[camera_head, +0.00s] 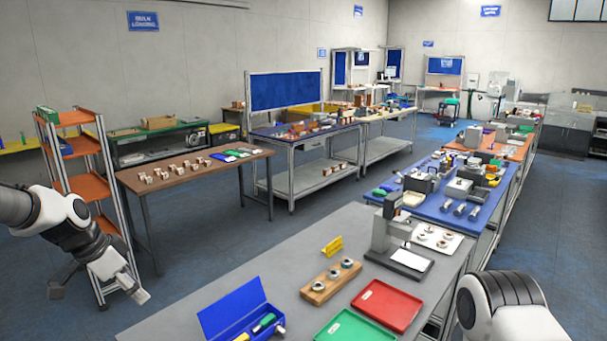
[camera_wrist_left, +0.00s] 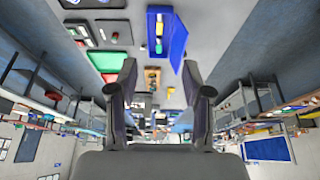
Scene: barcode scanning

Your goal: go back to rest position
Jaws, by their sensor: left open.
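My left gripper (camera_head: 98,292) hangs at the lower left of the head view, left of the grey table and above the floor. Its two fingers are spread wide, with nothing between them. In the left wrist view the open fingers (camera_wrist_left: 160,78) point away from the camera, with the grey table and its items beyond. My right arm shows only as a white and black link at the lower right of the head view. Its gripper is outside the picture.
The grey table (camera_head: 215,285) carries an open blue box (camera_head: 235,312), a green tray (camera_head: 352,328), a red tray (camera_head: 388,306), a wooden block with rings (camera_head: 330,283) and a measuring stand (camera_head: 385,225). An orange-shelved rack (camera_head: 88,188) stands behind my left arm. Floor shows between them.

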